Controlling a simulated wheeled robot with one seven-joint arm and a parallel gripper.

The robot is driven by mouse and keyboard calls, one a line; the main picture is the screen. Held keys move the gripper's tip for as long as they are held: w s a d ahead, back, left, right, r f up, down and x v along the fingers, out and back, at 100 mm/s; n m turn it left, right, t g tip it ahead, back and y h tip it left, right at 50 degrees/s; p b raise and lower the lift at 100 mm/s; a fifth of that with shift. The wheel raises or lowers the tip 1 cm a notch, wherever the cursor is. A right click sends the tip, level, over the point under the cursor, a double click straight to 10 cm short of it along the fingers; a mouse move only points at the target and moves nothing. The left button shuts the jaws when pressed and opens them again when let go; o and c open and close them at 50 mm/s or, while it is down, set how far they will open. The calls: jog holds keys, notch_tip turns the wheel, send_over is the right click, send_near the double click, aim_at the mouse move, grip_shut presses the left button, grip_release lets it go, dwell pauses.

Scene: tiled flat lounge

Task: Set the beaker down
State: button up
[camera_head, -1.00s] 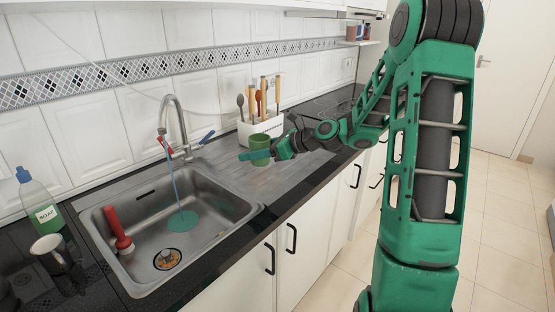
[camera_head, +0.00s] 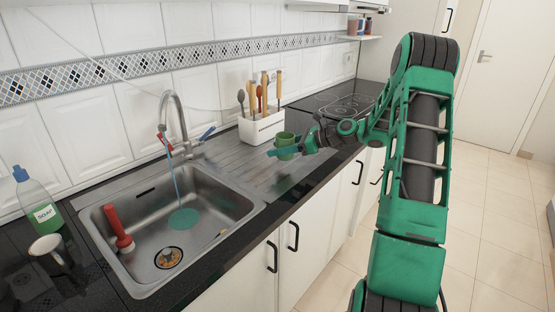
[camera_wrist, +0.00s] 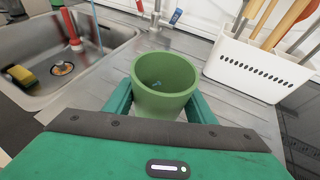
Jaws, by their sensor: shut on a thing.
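The beaker is a green cup (camera_head: 285,138), upright over the right part of the steel drainboard (camera_head: 238,165), in front of the white utensil holder. My gripper (camera_head: 279,152) is shut on it, with one teal finger showing across its near side. In the wrist view the green cup (camera_wrist: 165,103) stands between my two fingers, one on each side, with its open top towards the camera and a small bluish mark inside. Its base is hidden, so I cannot tell whether it touches the drainboard.
The white utensil holder (camera_head: 262,128) with several utensils stands close behind the beaker. The sink (camera_head: 150,250), with running water and a red-handled plunger (camera_head: 117,228), lies to the left. A soap bottle (camera_head: 40,205) and a mug (camera_head: 50,254) stand at far left. A dark hob (camera_head: 345,104) lies beyond.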

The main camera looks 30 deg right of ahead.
jog(key=shift+f, duration=1.95)
jog(key=o, duration=1)
jog(key=shift+f, duration=0.15)
jog(key=shift+o, duration=0.2)
jog(key=v, duration=1.1)
jog(key=shift+w, duration=0.1)
jog(key=shift+s+d+r, duration=0.35)
jog(key=shift+s+r, duration=0.05)
jog(key=shift+s, duration=0.05)
jog(key=shift+s, duration=0.1)
